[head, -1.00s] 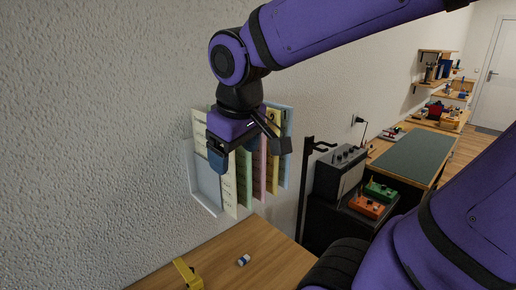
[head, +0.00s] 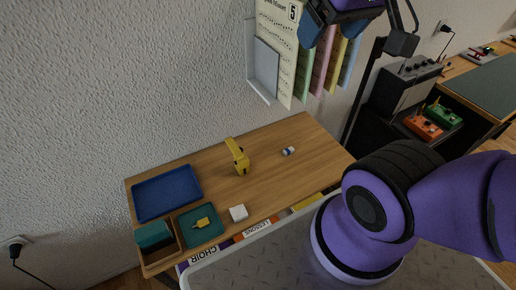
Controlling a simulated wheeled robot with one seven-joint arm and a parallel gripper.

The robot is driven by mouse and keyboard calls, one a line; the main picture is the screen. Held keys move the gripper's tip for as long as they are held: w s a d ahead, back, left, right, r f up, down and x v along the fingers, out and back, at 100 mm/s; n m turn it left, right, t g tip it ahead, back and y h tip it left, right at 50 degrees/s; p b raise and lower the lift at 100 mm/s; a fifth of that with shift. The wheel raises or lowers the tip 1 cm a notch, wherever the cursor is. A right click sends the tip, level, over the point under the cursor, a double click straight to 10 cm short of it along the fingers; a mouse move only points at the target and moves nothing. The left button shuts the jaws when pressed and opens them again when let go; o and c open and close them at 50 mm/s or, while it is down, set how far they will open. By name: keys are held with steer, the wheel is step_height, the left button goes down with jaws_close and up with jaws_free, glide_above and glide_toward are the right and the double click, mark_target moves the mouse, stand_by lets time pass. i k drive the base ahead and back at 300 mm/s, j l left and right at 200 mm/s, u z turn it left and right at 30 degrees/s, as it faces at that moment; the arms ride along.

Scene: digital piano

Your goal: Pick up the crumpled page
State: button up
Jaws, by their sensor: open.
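A small white lump (head: 238,212) lies near the front edge of the wooden desk, right of the green tray. It may be the crumpled page, but it is too small to tell whether it is paper. My gripper (head: 356,37) is at the top of the head view, partly cut off by the picture edge. Its fingers are apart and I see nothing held. It is in front of the wall rack of sheets, well above the desk and away from the white lump.
The desk (head: 290,180) also bears a blue tray (head: 166,192), a green tray (head: 201,226) with a yellow item, a yellow upright object (head: 237,156) and a small white-and-blue item (head: 288,151). The wall rack (head: 264,69) hangs above. A black stand (head: 362,90) rises at right.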

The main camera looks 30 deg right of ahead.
mark_target(239, 213)
steer(key=j+z, duration=0.15)
steer(key=z, duration=0.2)
steer(key=k+j+z, duration=0.1)
steer(key=z, duration=0.25)
steer(key=k+z, duration=0.15)
steer(key=z, duration=0.2)
